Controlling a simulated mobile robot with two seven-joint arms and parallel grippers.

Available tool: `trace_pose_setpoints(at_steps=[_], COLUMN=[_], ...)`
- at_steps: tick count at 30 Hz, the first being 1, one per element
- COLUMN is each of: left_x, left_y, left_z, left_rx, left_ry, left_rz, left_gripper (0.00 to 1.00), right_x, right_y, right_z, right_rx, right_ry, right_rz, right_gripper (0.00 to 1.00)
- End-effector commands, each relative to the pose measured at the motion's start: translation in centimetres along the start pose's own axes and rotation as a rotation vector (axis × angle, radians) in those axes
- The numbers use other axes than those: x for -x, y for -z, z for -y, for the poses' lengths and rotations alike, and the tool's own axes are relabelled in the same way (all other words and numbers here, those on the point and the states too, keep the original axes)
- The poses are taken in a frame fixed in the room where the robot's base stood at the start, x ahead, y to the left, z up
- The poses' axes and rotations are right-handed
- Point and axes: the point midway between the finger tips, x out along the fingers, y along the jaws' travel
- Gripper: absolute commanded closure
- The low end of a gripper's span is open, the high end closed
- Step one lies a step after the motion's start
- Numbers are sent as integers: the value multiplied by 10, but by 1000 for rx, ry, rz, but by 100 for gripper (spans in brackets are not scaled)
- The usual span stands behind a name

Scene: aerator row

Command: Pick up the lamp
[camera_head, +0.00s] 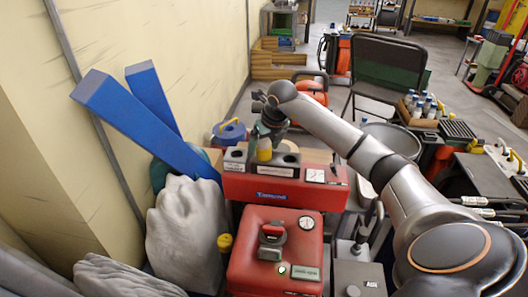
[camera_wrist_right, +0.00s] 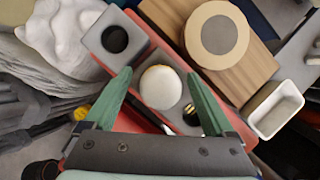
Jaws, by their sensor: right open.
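What I take for the lamp is a small yellowish, round-topped piece (camera_head: 264,151) on the red unit's top in the head view. In the right wrist view it seems to be the cream round top (camera_wrist_right: 160,88), seen from above. My right gripper (camera_head: 266,141) is above and around it in the head view, partly hiding it. In the right wrist view the green fingers of my right gripper (camera_wrist_right: 158,75) are apart, one on each side of the cream top, with gaps. My left gripper is not in view.
The red unit (camera_head: 285,187) carries grey blocks and a gauge. A red box (camera_head: 275,265) with a handle stands in front. Blue beams (camera_head: 140,120) lean at the left wall above a pale lumpy sack (camera_head: 184,230). A grey block with a dark hole (camera_wrist_right: 115,39) is close by.

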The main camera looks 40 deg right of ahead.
Motion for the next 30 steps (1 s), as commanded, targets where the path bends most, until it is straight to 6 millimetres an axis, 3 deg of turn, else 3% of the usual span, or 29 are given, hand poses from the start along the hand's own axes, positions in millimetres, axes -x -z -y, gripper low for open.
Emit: trace_pose_setpoints(at_steps=[4, 26, 30], left_x=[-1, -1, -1], left_y=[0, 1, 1], left_z=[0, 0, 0], left_rx=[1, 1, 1], left_ry=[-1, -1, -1], left_rz=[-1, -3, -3], left_gripper=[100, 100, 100], right_x=[1, 1, 2], right_y=[0, 0, 0], right_z=[0, 0, 0], right_rx=[0, 0, 0], right_ry=[0, 0, 0], right_rz=[0, 0, 1], right_gripper=[17, 99, 100])
